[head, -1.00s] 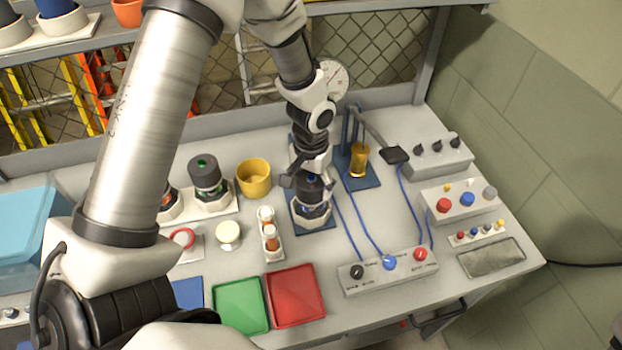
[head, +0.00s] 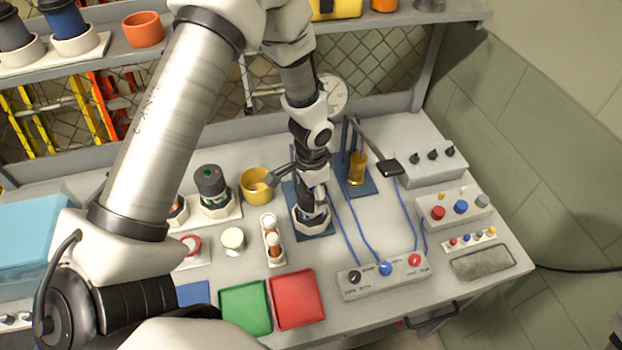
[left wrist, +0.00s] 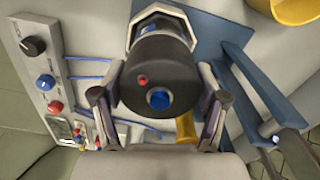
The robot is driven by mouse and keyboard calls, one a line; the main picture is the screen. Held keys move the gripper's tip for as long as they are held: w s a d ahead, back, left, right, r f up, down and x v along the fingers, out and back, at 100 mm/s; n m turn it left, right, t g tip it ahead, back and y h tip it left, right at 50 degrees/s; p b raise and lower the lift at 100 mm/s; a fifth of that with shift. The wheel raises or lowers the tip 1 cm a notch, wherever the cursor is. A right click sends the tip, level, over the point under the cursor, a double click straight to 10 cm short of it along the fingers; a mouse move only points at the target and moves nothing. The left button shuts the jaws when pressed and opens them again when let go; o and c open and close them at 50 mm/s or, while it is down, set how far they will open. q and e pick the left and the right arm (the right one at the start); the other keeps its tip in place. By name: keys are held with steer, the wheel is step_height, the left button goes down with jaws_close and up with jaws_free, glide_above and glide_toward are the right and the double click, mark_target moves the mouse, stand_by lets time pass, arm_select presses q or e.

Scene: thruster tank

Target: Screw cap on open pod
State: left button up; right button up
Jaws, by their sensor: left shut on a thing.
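A dark cylindrical pod stands in a white octagonal holder (head: 313,221) on a blue mat (head: 326,234). Its round dark cap (left wrist: 157,72), with a blue centre and a small red dot, faces the camera in the left wrist view. My left gripper (head: 308,196) comes down from above, shut on the cap, with one finger (left wrist: 103,103) on each side of it. In the head view the gripper hides most of the cap and pod. I cannot tell whether the cap is fully seated. My right gripper does not show.
Left of the pod stand a yellow cup (head: 256,186), another dark pod (head: 211,182) and a rack of small vials (head: 271,240). A blue stand with an amber cylinder (head: 357,169) is close on the right. Green (head: 245,309) and red (head: 297,299) trays and a knob box (head: 384,274) lie in front.

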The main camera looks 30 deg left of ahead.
arm_select(q)
steer(key=shift+s+m+p, duration=0.1)
steer(key=shift+m+p, duration=2.6)
steer(key=shift+m, duration=0.6)
steer(key=shift+f+m+p, duration=0.1)
steer(key=shift+m+p, duration=0.2)
steer(key=shift+m, duration=0.5)
steer(key=o, duration=1)
steer(key=shift+o, duration=0.5)
